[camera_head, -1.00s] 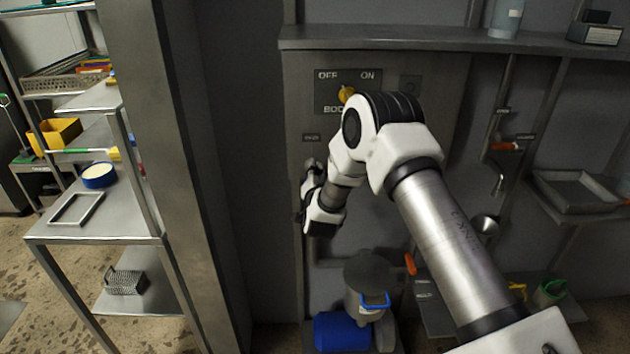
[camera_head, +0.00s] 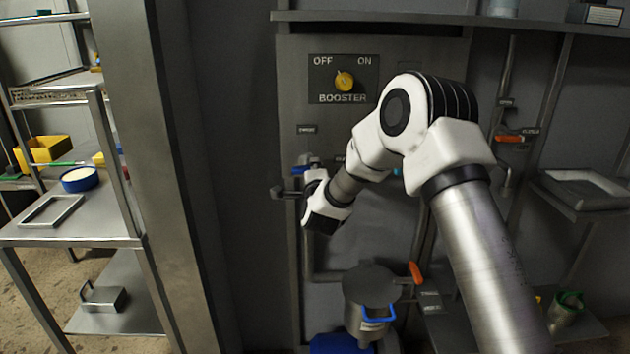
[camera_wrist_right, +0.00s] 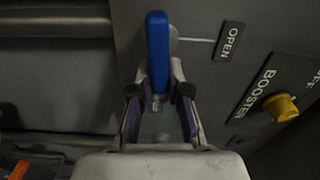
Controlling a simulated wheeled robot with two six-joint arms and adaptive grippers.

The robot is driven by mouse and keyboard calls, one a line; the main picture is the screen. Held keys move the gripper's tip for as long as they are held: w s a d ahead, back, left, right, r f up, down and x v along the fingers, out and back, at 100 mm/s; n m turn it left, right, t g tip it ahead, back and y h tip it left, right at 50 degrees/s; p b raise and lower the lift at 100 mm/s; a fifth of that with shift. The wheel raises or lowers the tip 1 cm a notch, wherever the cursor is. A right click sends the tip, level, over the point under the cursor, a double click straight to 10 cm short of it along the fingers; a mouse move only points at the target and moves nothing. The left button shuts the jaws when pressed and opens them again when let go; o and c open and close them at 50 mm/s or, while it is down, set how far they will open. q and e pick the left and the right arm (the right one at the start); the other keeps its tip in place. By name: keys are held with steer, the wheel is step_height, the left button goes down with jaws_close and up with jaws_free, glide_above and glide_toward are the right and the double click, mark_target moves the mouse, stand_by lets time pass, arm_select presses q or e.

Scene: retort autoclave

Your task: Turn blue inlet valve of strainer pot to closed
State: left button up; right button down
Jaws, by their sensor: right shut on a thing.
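The blue inlet valve handle (camera_wrist_right: 158,45) stands upright in the right wrist view, beside an OPEN label (camera_wrist_right: 229,41). My right gripper (camera_wrist_right: 159,92) is shut on the lower end of this handle, one finger on each side. In the head view a bit of the blue handle (camera_head: 309,159) shows just above my right gripper (camera_head: 298,182), which is partly hidden by its own wrist. The strainer pot (camera_head: 366,308) is below, a grey pot with a dark lid and a blue bail handle. My left gripper is not in view.
A yellow BOOSTER knob (camera_head: 344,81) sits on the panel above. An orange valve handle (camera_head: 416,272) is right of the pot. A shelf edge (camera_head: 380,18) runs above the panel. A metal rack (camera_head: 75,235) and a grey post (camera_head: 160,150) stand at the left.

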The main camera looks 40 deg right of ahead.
steer(key=shift+f+m+b, duration=0.15)
steer(key=shift+m+b, duration=0.45)
steer(key=shift+b, duration=0.05)
steer(key=c, duration=1.1)
jaws_free()
steer(key=v, duration=1.2)
